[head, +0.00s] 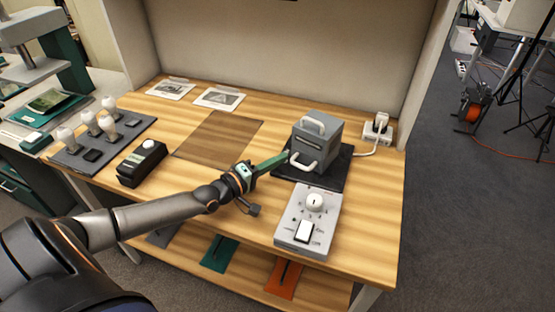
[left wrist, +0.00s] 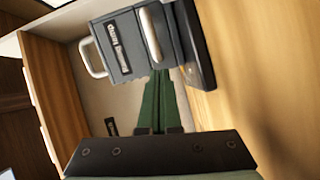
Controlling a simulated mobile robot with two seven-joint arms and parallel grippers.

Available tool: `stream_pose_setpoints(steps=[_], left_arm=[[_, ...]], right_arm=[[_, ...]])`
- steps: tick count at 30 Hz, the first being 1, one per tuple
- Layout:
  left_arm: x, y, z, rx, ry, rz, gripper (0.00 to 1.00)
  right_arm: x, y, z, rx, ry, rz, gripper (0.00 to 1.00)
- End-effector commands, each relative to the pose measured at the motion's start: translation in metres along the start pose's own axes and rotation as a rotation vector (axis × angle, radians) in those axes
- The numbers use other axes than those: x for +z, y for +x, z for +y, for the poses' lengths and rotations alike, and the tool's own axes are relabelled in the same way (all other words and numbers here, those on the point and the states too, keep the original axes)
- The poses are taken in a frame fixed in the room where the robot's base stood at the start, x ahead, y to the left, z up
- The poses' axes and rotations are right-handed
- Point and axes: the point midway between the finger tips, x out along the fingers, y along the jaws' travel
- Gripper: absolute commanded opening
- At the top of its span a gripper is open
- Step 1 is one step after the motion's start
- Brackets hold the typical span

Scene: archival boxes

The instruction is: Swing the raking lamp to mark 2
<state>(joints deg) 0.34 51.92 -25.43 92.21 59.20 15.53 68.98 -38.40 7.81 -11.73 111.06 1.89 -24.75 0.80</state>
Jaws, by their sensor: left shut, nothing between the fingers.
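A grey box-shaped unit (head: 318,145) with two pale handles stands on a black base (head: 331,168) at the right of the bench. It may be the raking lamp, but I cannot tell for certain. I cannot pick out mark 2. My right gripper is not in view.
A grey control box (head: 308,226) with a white dial and switch sits in front of the unit. A black device (head: 142,163), a tray (head: 72,157) with several white-topped pieces, a brown mat (head: 218,136) and a socket (head: 379,128) with a cable lie around the bench.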

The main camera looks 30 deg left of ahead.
Motion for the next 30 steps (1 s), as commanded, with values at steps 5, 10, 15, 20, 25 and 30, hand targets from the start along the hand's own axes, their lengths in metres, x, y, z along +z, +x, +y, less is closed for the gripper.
stream_pose_setpoints(steps=[5,10,15,20,25,30], left_arm=[[0.009,-0.002,0.005,-0.002,-0.004,-0.001,0.0],[0.026,-0.004,0.008,-0.001,-0.003,-0.001,0.0],[0.031,-0.004,0.006,-0.001,0.001,-0.001,0.0],[0.031,-0.004,0.005,-0.001,0.001,-0.001,0.0],[0.031,-0.003,0.006,-0.001,0.0,-0.001,0.0],[0.031,-0.002,0.008,0.0,0.0,-0.001,0.0]], right_arm=[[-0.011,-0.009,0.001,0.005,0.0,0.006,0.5],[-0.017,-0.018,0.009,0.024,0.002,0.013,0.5],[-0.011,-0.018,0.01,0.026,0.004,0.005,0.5],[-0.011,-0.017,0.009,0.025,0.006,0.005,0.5],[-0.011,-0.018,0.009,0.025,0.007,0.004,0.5],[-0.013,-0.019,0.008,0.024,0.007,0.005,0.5]])
